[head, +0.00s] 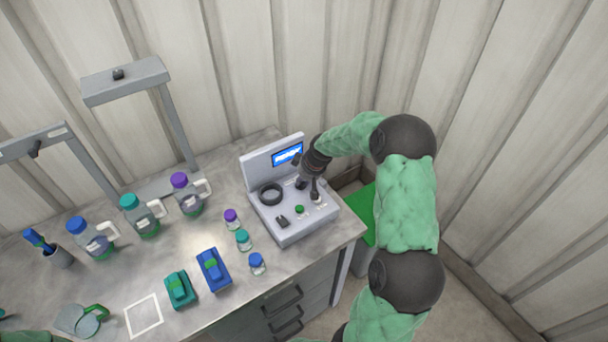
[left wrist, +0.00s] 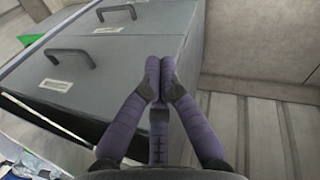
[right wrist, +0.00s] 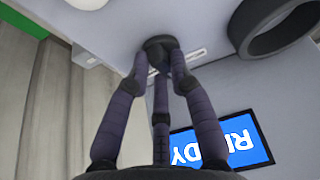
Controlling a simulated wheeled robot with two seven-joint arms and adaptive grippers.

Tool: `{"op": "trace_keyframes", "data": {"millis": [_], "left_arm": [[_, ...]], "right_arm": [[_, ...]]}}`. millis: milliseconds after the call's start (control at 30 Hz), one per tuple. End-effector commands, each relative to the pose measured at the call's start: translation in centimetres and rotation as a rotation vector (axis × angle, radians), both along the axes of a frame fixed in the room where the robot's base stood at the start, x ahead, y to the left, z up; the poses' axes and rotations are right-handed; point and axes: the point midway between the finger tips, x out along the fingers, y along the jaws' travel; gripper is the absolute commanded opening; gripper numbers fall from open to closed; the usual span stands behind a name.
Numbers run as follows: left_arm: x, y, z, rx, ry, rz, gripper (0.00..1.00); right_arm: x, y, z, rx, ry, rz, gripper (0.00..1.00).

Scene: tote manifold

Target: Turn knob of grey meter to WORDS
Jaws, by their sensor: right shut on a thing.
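The grey meter (head: 288,224) stands at the right end of the bench, with a raised back panel and a lit blue screen (head: 287,154). In the right wrist view the screen (right wrist: 222,143) shows upside down and seems to read READY. My right gripper (head: 304,184) reaches down onto the meter's top face. In the right wrist view its fingertips are shut on a small dark knob (right wrist: 160,43). The fingers hide much of the knob and the markings around it. My left gripper (left wrist: 158,68) is shut and empty, in front of grey drawers.
A dark ring (head: 270,193), a green button (head: 299,209) and a black switch (head: 282,221) sit on the meter. Small capped bottles (head: 243,240), blue and green devices (head: 213,269) and handled jugs (head: 187,196) stand to its left. A corrugated wall is close behind.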

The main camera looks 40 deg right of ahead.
Motion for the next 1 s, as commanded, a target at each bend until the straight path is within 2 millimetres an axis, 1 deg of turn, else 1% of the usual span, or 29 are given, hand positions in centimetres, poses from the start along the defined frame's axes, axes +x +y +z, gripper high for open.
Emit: {"op": "trace_keyframes", "data": {"millis": [33,167,533,733,1000], "left_arm": [[0.0,0.0,0.2,0.0,0.0,0.0,0.0],[0.0,0.0,-0.2,0.0,0.0,0.0,0.0],[0.0,0.0,-2.3,0.0,0.001,0.0,0.0],[0.0,0.0,-3.0,0.0,0.001,0.0,0.0],[0.0,0.0,-3.2,0.0,0.0,0.0,0.0]], "right_arm": [[0.6,-0.4,0.6,-0.007,-0.017,0.026,0.0],[0.6,-0.5,0.4,-0.01,-0.017,0.114,0.0],[0.7,-0.5,0.2,-0.011,-0.017,0.316,0.0],[0.8,-0.5,0.3,-0.011,-0.016,0.379,0.0],[0.7,-0.5,0.3,-0.01,-0.014,0.408,0.0]]}}
